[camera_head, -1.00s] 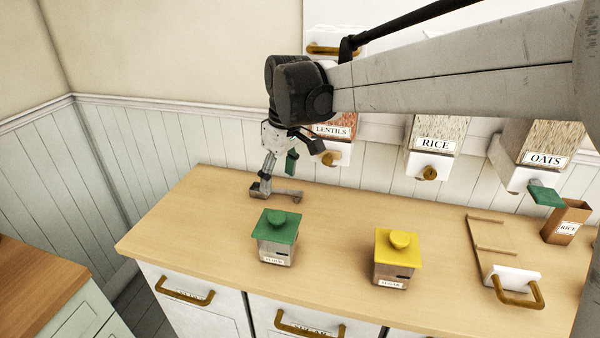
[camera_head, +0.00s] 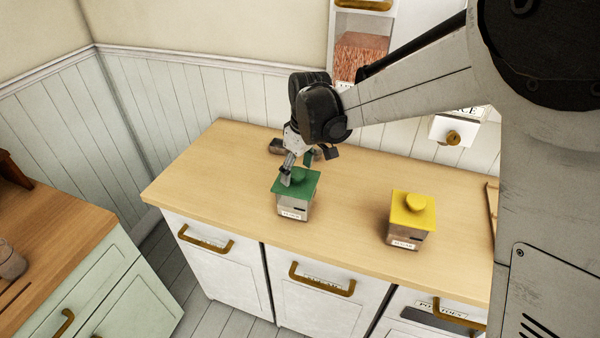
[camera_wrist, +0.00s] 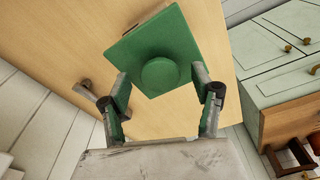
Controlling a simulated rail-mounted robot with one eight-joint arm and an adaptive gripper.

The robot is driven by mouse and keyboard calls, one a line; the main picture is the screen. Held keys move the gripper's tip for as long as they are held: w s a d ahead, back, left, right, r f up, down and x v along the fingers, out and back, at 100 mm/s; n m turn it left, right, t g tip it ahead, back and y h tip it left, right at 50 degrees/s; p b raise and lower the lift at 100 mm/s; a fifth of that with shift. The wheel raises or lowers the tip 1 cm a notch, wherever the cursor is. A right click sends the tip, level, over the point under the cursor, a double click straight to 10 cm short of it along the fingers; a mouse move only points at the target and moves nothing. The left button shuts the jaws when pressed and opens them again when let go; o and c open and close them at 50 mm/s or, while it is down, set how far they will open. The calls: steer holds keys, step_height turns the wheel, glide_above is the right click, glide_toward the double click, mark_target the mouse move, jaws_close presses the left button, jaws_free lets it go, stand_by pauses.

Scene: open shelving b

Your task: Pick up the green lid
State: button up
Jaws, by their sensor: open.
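The green lid (camera_head: 306,184) is a square plate with a round knob, sitting on a canister (camera_head: 293,207) on the wooden counter. My gripper (camera_head: 295,168) is just above and behind the lid in the head view. In the wrist view the lid (camera_wrist: 158,52) is ahead of my gripper (camera_wrist: 162,82), its round knob near the gap between the two spread fingers. The fingers are open and hold nothing. I cannot tell whether a finger touches the lid.
A second canister with a yellow lid (camera_head: 413,210) stands to the right on the counter (camera_head: 345,215). A small grey and brown object (camera_head: 276,146) lies behind my gripper. White drawers with brown handles (camera_head: 322,279) are below the counter's front edge. The counter's left part is clear.

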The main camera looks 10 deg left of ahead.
steer(key=shift+a+f, duration=0.1)
steer(key=shift+f, duration=0.65)
steer(key=c, duration=1.3)
steer(key=shift+r, duration=0.1)
steer(key=shift+c, duration=0.2)
